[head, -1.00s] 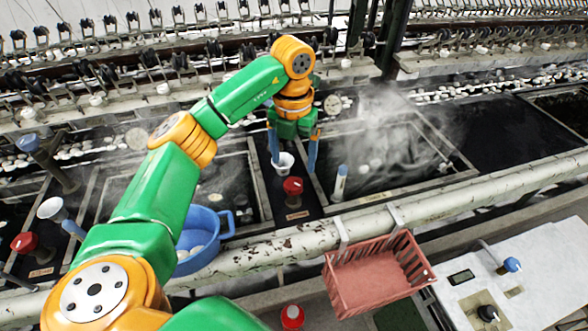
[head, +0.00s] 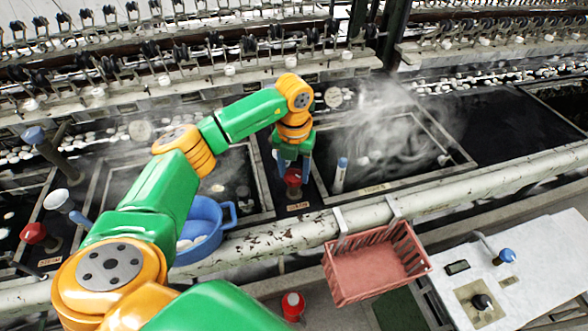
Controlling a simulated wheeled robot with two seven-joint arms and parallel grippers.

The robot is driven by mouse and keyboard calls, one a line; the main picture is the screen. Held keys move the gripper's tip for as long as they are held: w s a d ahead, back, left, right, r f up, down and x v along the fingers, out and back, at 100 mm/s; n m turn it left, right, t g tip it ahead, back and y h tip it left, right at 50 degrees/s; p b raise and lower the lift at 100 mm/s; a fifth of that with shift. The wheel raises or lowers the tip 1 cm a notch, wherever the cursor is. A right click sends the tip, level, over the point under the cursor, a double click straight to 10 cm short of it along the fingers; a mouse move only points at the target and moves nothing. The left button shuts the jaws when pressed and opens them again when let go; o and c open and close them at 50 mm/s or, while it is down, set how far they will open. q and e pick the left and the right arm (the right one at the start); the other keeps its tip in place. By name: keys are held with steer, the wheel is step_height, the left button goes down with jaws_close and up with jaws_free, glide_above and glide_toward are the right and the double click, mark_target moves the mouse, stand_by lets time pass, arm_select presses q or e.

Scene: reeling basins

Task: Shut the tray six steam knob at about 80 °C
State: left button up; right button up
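A red knob (head: 293,177) stands on a dark strip between two steaming basins, with a small label plate (head: 298,207) in front of it, too small to read. My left gripper (head: 294,170) points down over this knob, one blue finger on each side of it. I cannot tell whether the fingers touch it. The white cup-shaped knob behind it is hidden by the gripper. The right basin (head: 455,157) has a plate (head: 374,188) on its front rim. Steam rises from it. My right gripper is not in view.
A blue-topped white post (head: 341,165) stands just right of the gripper. A blue pan (head: 224,217) is below my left arm. A pale rail (head: 270,238) crosses in front, carrying a red basket (head: 340,283). Another red knob (head: 33,233) is at far left.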

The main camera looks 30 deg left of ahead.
arm_select(q)
jaws_close()
steer(key=shift+m, duration=0.3)
steer(key=m+b, duration=0.1)
steer(key=m, duration=0.1)
steer(key=shift+m, duration=0.4)
steer(key=shift+m+b, duration=0.4)
steer(key=shift+m, duration=2.1)
steer(key=o, duration=1.2)
jaws_free()
steer(key=shift+o, duration=0.2)
